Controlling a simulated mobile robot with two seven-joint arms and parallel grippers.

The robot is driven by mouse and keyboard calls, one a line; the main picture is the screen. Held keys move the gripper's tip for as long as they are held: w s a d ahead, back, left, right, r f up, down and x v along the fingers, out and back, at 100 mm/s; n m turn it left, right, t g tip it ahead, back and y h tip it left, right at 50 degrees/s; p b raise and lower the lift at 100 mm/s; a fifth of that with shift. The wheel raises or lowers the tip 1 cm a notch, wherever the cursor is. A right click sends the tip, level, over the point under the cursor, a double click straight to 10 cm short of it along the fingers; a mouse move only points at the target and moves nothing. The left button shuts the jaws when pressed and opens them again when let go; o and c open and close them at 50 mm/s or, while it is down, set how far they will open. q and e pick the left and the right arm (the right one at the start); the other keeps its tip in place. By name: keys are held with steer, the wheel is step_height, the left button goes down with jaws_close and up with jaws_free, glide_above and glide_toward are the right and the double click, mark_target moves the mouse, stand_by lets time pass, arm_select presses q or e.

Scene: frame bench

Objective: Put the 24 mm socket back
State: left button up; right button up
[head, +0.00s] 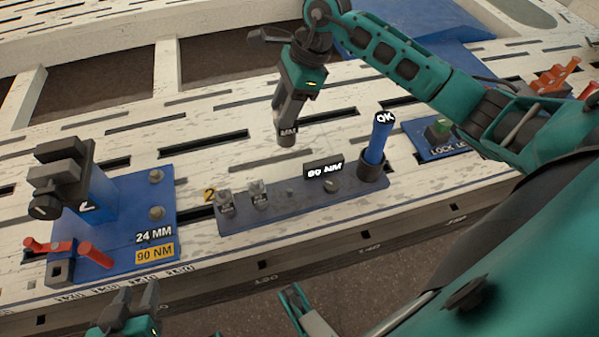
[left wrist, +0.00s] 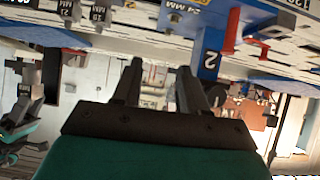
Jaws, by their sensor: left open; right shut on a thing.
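My right gripper (head: 288,118) is shut on a dark grey socket (head: 287,139), held upright in the air behind the socket rack. Only "MM" reads on its label; the size number is hidden. The dark rack (head: 235,229) carries two sockets at its left, a first one (head: 225,201) and a second one (head: 258,193). A small bare peg (head: 290,191) stands to their right. My left gripper (head: 137,308) is at the bottom left, in front of the bench. In the left wrist view its fingers (left wrist: 158,90) are apart with nothing between them.
A blue wrench (head: 379,142) marked OK stands in a holder at the rack's right end, beside a 90 NM display (head: 323,170). A blue plate (head: 120,215) at left bears a tall clamp post, red handles (head: 95,255) and 24 MM and 90 NM labels. Slotted bench behind the rack is clear.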

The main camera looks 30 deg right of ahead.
step_height(320, 180, down, 20)
steer(key=b, duration=0.5)
arm_select(q)
steer(key=f, duration=0.1)
steer(key=d+f, duration=0.1)
steer(key=f, duration=0.1)
steer(key=shift+w+d, duration=0.25)
arm_select(e)
steer(key=shift+f+b, duration=0.4)
steer(key=shift+b, duration=0.1)
steer(key=shift+f, duration=0.2)
arm_select(q)
steer(key=shift+w+d+f+h, duration=0.1)
steer(key=shift+w+h, duration=0.05)
steer(key=shift+h, duration=0.25)
arm_select(e)
steer(key=o, duration=1.2)
